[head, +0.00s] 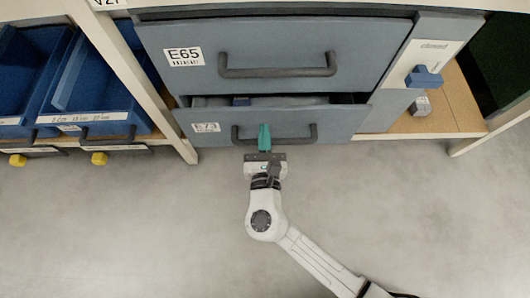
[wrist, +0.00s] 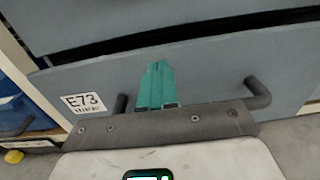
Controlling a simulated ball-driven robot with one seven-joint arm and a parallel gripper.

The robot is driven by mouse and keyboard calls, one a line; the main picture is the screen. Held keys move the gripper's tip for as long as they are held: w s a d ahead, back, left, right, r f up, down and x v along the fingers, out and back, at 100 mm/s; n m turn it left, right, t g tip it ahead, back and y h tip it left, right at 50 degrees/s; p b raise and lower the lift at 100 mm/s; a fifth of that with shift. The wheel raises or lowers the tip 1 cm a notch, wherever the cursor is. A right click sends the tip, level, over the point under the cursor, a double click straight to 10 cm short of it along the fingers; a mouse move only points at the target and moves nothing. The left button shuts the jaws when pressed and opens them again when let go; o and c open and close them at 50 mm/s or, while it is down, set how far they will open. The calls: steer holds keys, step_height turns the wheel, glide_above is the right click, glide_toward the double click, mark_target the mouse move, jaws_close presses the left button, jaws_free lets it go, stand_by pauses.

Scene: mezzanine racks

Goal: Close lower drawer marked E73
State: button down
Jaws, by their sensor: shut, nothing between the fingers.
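The lower drawer marked E73 (head: 345,123) is partly pulled out, with a dark gap above its front and some contents showing inside. Its label also shows in the wrist view (wrist: 84,103). Its dark bar handle (head: 304,136) runs across the front; in the wrist view the right end of the handle (wrist: 258,92) shows beside my gripper. My gripper (head: 264,128) has teal fingers, shut and empty, in front of the drawer at the middle of the handle. In the wrist view the fingers (wrist: 156,82) point at the drawer front. I cannot tell whether they touch it.
The upper drawer E65 (head: 275,55) is shut above. Blue bins (head: 100,95) on a rack stand at left. At right are a panel with a blue knob (head: 423,77), a small grey block (head: 421,106) on a wooden shelf, and a rack post. The grey floor (head: 130,230) is clear.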

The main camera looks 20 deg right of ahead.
mark_target(264, 112)
steer(key=shift+b+x, duration=0.45)
steer(key=shift+x, duration=1.3)
steer(key=shift+b+x, duration=0.35)
steer(key=shift+x, duration=2.15)
